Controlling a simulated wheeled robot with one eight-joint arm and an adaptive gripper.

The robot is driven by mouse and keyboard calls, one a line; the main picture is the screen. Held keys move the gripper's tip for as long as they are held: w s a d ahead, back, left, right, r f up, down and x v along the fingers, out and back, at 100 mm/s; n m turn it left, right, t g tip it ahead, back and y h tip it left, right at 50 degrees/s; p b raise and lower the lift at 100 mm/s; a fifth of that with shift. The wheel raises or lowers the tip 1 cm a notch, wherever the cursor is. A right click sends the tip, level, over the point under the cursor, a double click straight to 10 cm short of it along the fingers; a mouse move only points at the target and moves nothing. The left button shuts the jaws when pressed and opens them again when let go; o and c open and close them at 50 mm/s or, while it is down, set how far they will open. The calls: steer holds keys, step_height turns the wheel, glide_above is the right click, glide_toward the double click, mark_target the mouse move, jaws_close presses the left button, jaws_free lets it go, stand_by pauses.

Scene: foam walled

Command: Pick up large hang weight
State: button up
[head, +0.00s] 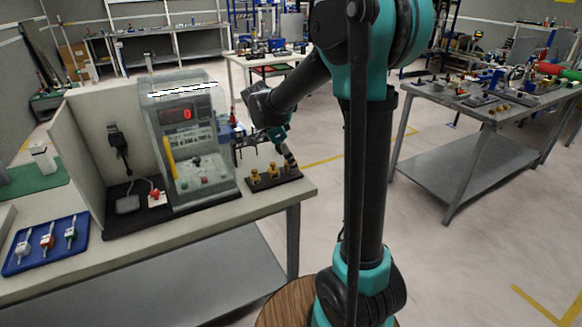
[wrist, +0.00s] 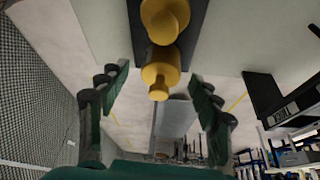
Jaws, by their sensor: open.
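Several brass hang weights stand in a row on a black tray (head: 262,184) at the right end of the bench. One brass weight (head: 255,177) is at the row's left and another (head: 273,171) is in the middle. The right end of the row is partly covered by my gripper, and I cannot tell the sizes apart for sure. My gripper (head: 265,153) is open and empty just above the tray. In the wrist view a brass weight (wrist: 160,70) lies between the two spread fingers, with a gap on both sides. A second brass piece (wrist: 165,18) shows beyond it.
A clear-fronted test machine (head: 188,145) with a red display stands left of the tray. A blue tray (head: 75,262) with small clamps is at the bench's left. The bench's right edge is close to the weights. Another cluttered table (head: 440,95) stands at the right.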

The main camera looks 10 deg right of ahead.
steer(key=shift+x, duration=0.95)
jaws_close()
